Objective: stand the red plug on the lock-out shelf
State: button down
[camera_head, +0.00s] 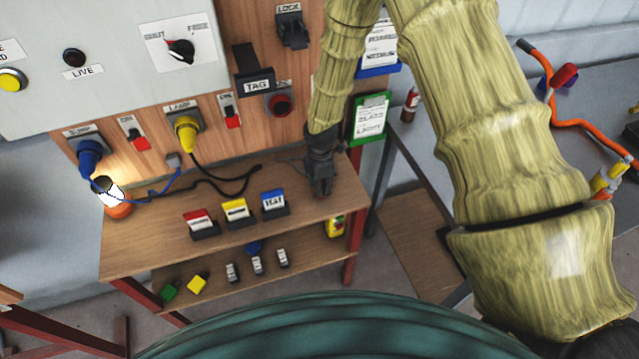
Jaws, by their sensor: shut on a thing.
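My gripper (320,190) points down over the right end of the upper wooden shelf (150,250). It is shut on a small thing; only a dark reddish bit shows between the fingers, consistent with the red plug. Most of it is hidden, and I cannot tell whether it touches the shelf. A grey socket with a round red face (281,104) is on the panel, up and left of the gripper. A blue plug (90,153) and a yellow plug (187,132) sit in the sockets further left.
Red (200,222), yellow (236,211) and blue (273,201) tag holders stand on the upper shelf, left of the gripper. A lit lamp (112,195) is at its left end. Dark cable (235,190) lies along the back. Several small items, including a green one (170,291), lie on the lower shelf.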

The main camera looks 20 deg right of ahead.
jog(key=c, duration=1)
grip_release()
jog(key=shift+r+b, duration=1.5)
jog(key=shift+r, duration=4.5)
